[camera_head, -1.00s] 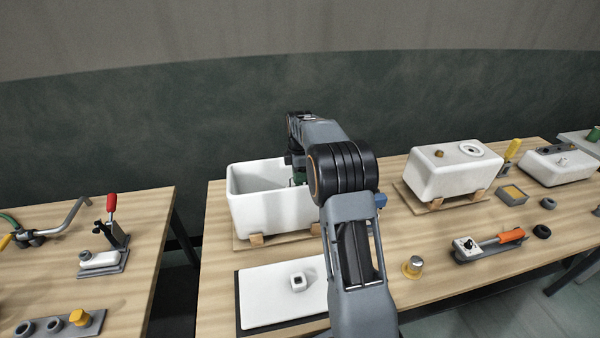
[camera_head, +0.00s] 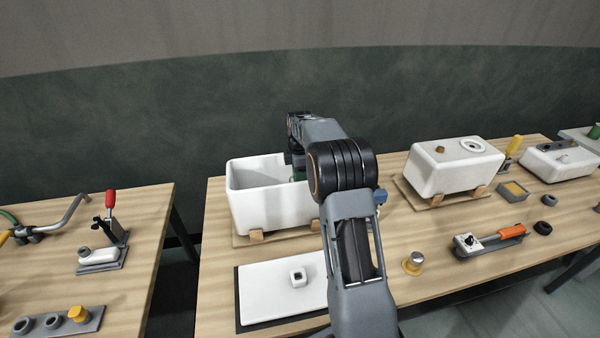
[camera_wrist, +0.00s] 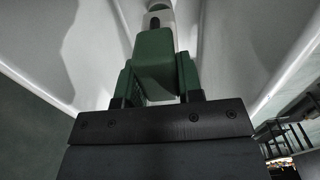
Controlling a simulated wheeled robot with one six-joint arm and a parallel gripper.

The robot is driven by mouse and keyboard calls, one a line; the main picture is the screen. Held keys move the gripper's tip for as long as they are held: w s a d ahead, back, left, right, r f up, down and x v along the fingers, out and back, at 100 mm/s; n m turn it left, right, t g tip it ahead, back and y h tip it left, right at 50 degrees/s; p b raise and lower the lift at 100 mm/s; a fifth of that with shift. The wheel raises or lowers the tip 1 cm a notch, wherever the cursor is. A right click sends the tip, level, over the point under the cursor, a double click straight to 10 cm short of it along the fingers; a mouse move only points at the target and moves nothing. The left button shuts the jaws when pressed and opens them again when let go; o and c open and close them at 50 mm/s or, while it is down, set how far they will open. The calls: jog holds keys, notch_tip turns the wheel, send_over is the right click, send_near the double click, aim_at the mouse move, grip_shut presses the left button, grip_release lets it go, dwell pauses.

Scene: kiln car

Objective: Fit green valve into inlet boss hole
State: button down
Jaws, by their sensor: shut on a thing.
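My gripper (camera_wrist: 157,88) is shut on the green valve (camera_wrist: 155,58), a boxy green body between its fingers in the wrist view. The valve's far end points at a pale boss (camera_wrist: 160,7) at the top, where a dark round spot (camera_wrist: 155,22) shows. I cannot tell whether the valve touches the boss or sits in its hole. In the head view, the gripper is mostly hidden behind my arm, inside the open white tank (camera_head: 270,212). Only a sliver of green shows there.
Pale tank walls (camera_wrist: 225,50) stand close on both sides of the gripper. The tank rests on wooden blocks (camera_head: 257,236). A closed white tank (camera_head: 455,165) stands to the right.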

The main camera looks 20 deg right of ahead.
jog(key=shift+f, duration=0.1)
jog(key=c, duration=0.7)
grip_release()
jog(key=shift+r, duration=0.2)
jog(key=shift+r+p, duration=3.25)
jog(key=shift+r, duration=0.6)
